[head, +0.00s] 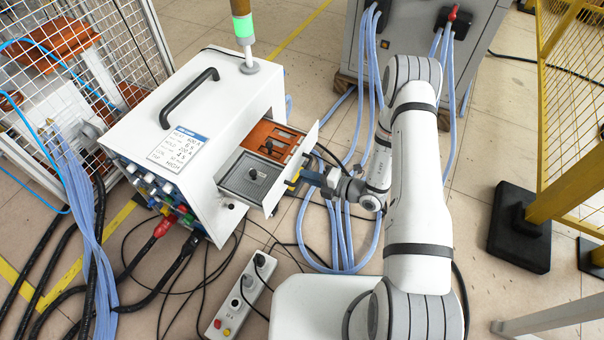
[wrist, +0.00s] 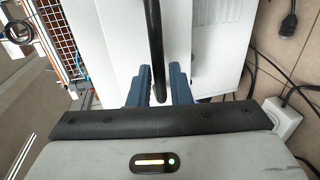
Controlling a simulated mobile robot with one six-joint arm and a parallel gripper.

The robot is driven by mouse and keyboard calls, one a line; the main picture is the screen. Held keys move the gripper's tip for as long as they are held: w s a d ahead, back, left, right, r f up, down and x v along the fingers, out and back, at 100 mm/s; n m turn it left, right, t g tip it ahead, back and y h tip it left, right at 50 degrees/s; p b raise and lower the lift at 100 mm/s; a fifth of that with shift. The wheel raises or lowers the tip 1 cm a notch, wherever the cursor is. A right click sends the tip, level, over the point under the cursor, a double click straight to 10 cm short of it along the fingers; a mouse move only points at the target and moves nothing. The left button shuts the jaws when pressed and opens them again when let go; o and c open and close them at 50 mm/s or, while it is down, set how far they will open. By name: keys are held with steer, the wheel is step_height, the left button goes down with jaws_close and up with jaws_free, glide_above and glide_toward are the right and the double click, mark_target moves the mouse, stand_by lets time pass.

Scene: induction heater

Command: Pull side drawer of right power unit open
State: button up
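The white power unit (head: 203,93) stands left of centre in the head view, with a black carry handle on top. Its side drawer (head: 268,193) is pulled out on the right side, showing a grey module and an orange module inside. My gripper (head: 297,181) is at the drawer's outer front. In the wrist view, my blue fingers (wrist: 160,84) lie on either side of a black bar, the drawer handle (wrist: 154,40). A small gap seems to show beside one finger, so I cannot tell whether they clamp the bar.
A grey cabinet (head: 420,35) with blue hoses stands behind my arm. A yellow mesh fence (head: 574,190) is at right, and a wire cage (head: 125,35) holds orange parts at left.

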steer(key=p+v, duration=0.1)
steer(key=v, duration=0.4)
steer(key=shift+s+d, duration=0.1)
stand_by(0.3)
steer(key=s+a+r+n+g+h+p, duration=0.1)
steer(key=s+r+n+g+p, duration=0.55)
steer(key=r, duration=1.15)
steer(key=s+r+n+g+h+p, duration=0.1)
steer(key=r+n+g+h+p, duration=0.15)
steer(key=r+n+p, duration=0.9)
steer(key=s+d+r+n+t+h+p, duration=0.1)
steer(key=s+d+r+n+h+p, duration=0.2)
steer(key=r+n, duration=0.4)
steer(key=s+d+r+n+t+h+p, duration=0.2)
steer(key=r+n, duration=0.6)
steer(key=r, duration=0.9)
steer(key=s+d+r+n+t+h+p, duration=0.2)
steer(key=s+d+r+n+h+p, duration=0.3)
steer(key=r, duration=0.8)
steer(key=d+n+p, duration=0.2)
steer(key=shift+s+n+h, duration=0.2)
steer(key=shift+n+h, duration=0.15)
steer(key=shift+n, duration=0.05)
